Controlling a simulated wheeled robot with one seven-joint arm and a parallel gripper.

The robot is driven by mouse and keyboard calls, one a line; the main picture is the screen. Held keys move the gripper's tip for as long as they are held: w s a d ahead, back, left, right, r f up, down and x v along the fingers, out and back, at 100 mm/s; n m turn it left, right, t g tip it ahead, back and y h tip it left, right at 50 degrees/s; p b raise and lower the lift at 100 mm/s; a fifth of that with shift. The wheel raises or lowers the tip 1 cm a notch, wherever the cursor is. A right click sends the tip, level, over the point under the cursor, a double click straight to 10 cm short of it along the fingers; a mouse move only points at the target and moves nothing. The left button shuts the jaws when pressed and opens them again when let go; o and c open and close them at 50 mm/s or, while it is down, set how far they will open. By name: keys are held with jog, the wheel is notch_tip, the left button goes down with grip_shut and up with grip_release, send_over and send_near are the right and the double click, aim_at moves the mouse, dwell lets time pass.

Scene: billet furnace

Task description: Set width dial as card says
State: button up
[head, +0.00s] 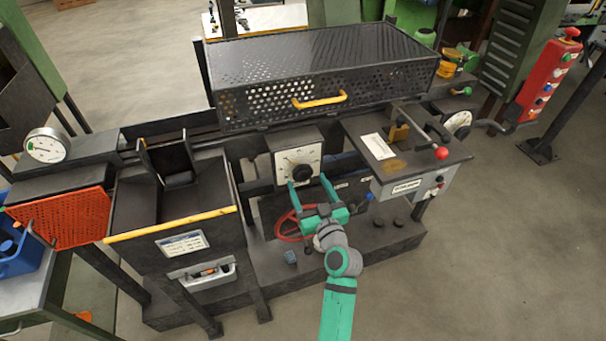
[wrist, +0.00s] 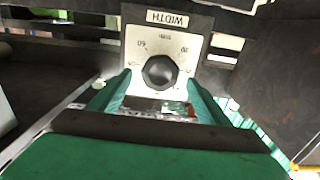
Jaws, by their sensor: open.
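The width dial (head: 298,157) is a white square plate with a black round knob (head: 302,172), on the front of the machine below the mesh guard. In the wrist view, the plate (wrist: 137,33) reads WIDTH upside down, with numbers around the knob (wrist: 160,72). The knob's pointer is too dark to read. My gripper (head: 307,181) is open in front of the dial, its two green fingers on either side of the knob. I cannot tell whether they touch it. A white card (head: 376,146) lies on the dark plate to the right; its writing is too small to read.
A mesh guard (head: 325,75) with a yellow handle stands above the dial. A dark bin (head: 205,205) with a yellow edge is at left. A red handwheel (head: 287,226) sits below, close to my gripper. A red-knobbed lever (head: 441,153) and a red button box (head: 547,80) are at right.

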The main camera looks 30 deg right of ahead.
aim_at(303, 175)
jog(key=shift+x, duration=2.65)
jog(key=shift+c, duration=0.6)
jog(key=c, duration=0.9)
